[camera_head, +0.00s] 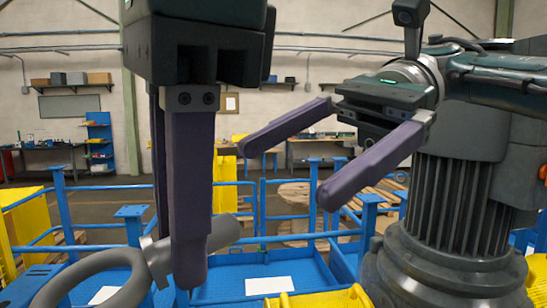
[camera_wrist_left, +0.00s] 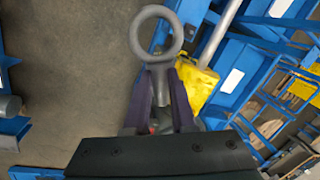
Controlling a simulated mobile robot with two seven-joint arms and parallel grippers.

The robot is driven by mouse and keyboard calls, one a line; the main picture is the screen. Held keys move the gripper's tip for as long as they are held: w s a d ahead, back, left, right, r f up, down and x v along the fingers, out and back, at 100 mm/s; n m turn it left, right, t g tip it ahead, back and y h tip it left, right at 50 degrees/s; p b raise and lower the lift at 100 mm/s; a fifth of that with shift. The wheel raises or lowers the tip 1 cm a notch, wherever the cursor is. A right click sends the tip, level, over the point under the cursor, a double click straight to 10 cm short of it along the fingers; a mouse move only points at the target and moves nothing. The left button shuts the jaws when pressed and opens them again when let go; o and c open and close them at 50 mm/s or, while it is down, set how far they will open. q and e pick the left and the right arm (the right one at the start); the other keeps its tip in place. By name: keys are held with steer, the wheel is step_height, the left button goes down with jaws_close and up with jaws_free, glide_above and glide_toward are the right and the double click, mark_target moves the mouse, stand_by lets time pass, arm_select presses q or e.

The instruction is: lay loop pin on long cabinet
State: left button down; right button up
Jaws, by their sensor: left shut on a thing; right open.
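The loop pin is a grey ring on a thick shank, seen at the bottom left of the head view (camera_head: 97,258) and at the top middle of the left wrist view (camera_wrist_left: 158,82). My left gripper (camera_head: 188,278) points down and is shut on the pin's shank, with the ring off to the left in the head view. It also shows in the left wrist view (camera_wrist_left: 158,112), its purple fingers on both sides of the shank. My right gripper (camera_head: 286,172) is open and empty at the right. I cannot make out which thing is the long cabinet.
Blue railings (camera_head: 263,205) and blue flat surfaces with white labels (camera_head: 269,285) lie below and behind the grippers. Yellow parts (camera_head: 30,213) stand at the left. A wooden spool (camera_head: 293,222) stands farther back. Grey floor (camera_wrist_left: 65,60) is open at the left of the wrist view.

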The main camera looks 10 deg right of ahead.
mark_target(158, 255)
steer(key=x, duration=1.1)
steer(key=shift+s+a+f, duration=0.15)
steer(key=shift+s+f, duration=0.1)
steer(key=shift+s, duration=0.2)
